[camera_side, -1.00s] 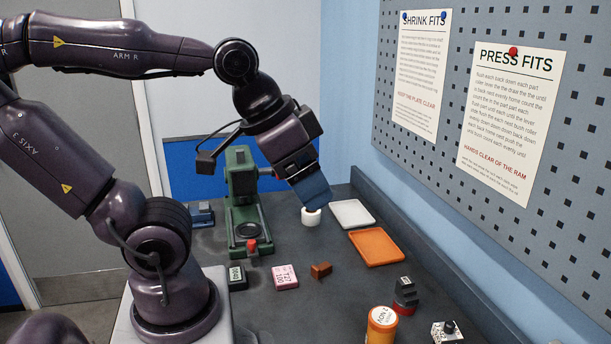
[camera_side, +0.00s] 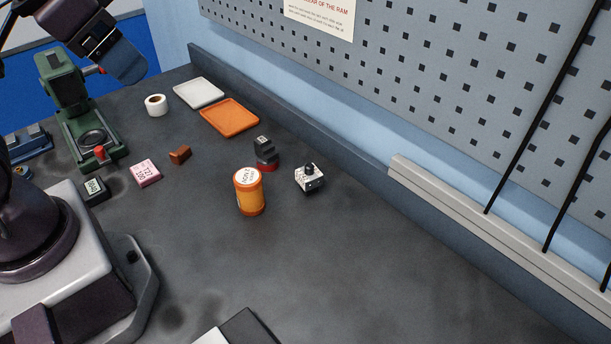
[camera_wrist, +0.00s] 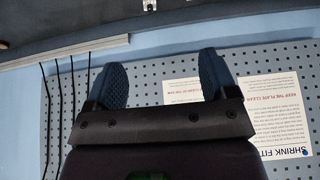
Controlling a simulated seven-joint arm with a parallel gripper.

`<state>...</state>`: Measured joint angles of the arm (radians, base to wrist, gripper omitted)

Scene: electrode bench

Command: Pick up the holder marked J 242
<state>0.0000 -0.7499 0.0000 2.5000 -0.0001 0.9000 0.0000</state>
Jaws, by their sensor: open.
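I cannot tell which piece is the holder marked J 242; no label reads clearly as that. A dark stepped block with a small label on a red base (camera_side: 265,152) stands mid-bench in the side view. A dark block with a pale label (camera_side: 94,190) and a pink block with dark print (camera_side: 145,172) lie further left. A white block with a black knob (camera_side: 310,178) is at the right. My gripper (camera_side: 128,72) is up at the upper left, apart from all of these. In the wrist view my gripper (camera_wrist: 162,80) has its fingers wide apart with nothing between them.
An orange pill bottle (camera_side: 249,192) stands near the dark stepped block. A brown block (camera_side: 180,155), white roll (camera_side: 157,105), white tray (camera_side: 199,93) and orange tray (camera_side: 230,117) are behind. A green press (camera_side: 75,110) stands left.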

